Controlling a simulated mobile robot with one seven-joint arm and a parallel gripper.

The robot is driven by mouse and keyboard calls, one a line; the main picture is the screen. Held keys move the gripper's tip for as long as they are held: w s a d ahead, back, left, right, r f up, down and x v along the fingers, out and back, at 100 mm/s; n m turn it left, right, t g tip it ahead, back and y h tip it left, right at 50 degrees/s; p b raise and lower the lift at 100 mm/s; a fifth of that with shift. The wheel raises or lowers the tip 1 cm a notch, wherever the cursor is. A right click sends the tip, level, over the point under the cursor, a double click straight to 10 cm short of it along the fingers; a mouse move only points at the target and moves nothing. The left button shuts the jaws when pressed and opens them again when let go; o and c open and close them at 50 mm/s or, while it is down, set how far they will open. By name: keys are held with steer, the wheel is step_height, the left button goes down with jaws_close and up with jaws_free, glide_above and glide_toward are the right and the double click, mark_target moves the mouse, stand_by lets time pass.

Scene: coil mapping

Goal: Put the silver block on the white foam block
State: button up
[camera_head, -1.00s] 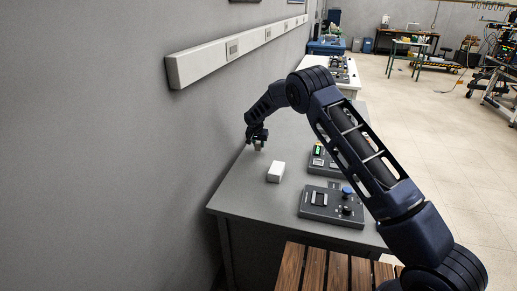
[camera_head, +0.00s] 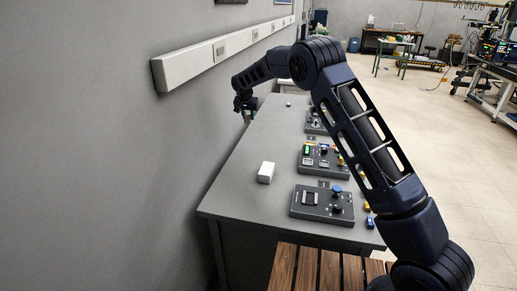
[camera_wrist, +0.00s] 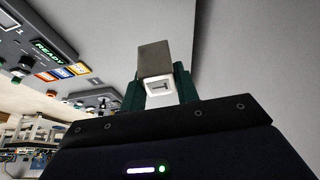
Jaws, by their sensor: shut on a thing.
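The white foam block (camera_head: 266,172) sits on the grey table near its left edge in the head view. My gripper (camera_head: 244,108) is farther back along the left edge, by the wall, apart from the foam block. In the wrist view, my gripper (camera_wrist: 160,88) has its green fingers shut on the silver block (camera_wrist: 155,57). A pale square face with a dark mark shows between the fingers. In the head view, the silver block is too small to make out clearly. The foam block cannot be made out in the wrist view.
Dark control panels stand along the table's right side, the nearest (camera_head: 322,204) and another (camera_head: 324,158) behind it. A grey wall with a white rail (camera_head: 212,58) runs close on the left. The grey tabletop (camera_head: 240,190) around the foam block is clear. A wooden slatted surface (camera_head: 325,268) is in front.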

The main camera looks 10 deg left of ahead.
steer(key=s+d+r, duration=0.3)
steer(key=s+d, duration=0.2)
steer(key=s, duration=0.2)
steer(key=r, duration=0.2)
glide_above(268, 165)
steer(key=s, duration=0.2)
step_height(268, 165, down, 20)
steer(key=shift+f, duration=0.15)
steer(key=shift+f, duration=0.15)
steer(key=o, duration=1.1)
steer(key=shift+c, duration=0.2)
steer(key=v, duration=1.2)
steer(key=shift+a+r, duration=0.15)
steer(key=shift+r, duration=0.1)
steer(key=shift+w, duration=0.1)
